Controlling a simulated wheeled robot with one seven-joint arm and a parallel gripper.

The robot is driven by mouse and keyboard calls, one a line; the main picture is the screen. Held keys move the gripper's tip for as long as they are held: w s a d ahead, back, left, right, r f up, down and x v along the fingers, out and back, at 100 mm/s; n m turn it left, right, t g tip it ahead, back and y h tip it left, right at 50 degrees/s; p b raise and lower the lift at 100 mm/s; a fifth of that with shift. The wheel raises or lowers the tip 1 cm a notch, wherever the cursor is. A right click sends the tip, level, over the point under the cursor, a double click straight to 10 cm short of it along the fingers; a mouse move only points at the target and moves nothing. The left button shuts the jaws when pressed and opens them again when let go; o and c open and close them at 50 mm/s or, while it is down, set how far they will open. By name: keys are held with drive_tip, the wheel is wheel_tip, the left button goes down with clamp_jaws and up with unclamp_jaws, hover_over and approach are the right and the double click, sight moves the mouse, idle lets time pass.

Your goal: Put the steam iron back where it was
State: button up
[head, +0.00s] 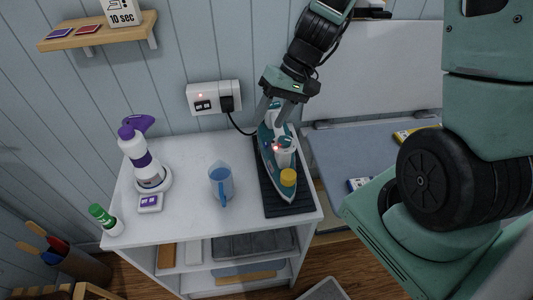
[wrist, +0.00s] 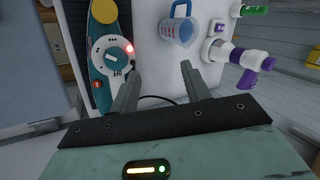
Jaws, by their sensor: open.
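The steam iron (head: 270,158) is teal and white with a yellow cap and a red light. It lies lengthwise on a dark ribbed mat (head: 288,208) at the right of the white cabinet top (head: 188,217). My gripper (head: 271,120) is above the iron's rear end, at the wall side, and partly hides it. In the wrist view my gripper (wrist: 161,64) has its fingers apart with nothing gripped between them. There the iron (wrist: 97,87) is left of the fingers. I cannot tell whether a finger touches it. A black cord runs from the iron's rear to the wall socket (head: 203,104).
A blue jug (head: 221,184) stands mid-top. A purple-and-white spray bottle (head: 142,160), a small white device (head: 150,203) and a green-capped bottle (head: 106,219) stand left. A wall shelf (head: 95,35) is at upper left. Bare top surrounds the jug.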

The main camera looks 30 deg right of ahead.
drive_tip(key=s+a+r+n+h, duration=0.2)
drive_tip(key=s+a+r+n, duration=0.2)
drive_tip(key=s+a, duration=0.2)
drive_tip(key=s+a+r+n+h, duration=0.3)
drive_tip(key=s+a, duration=0.4)
drive_tip(key=s, duration=0.4)
drive_tip(key=shift+s+a+r+n, duration=0.3)
drive_tip(key=shift+r+n, duration=0.2)
drive_tip(key=shift+n, duration=0.5)
drive_tip(key=shift+f, duration=0.1)
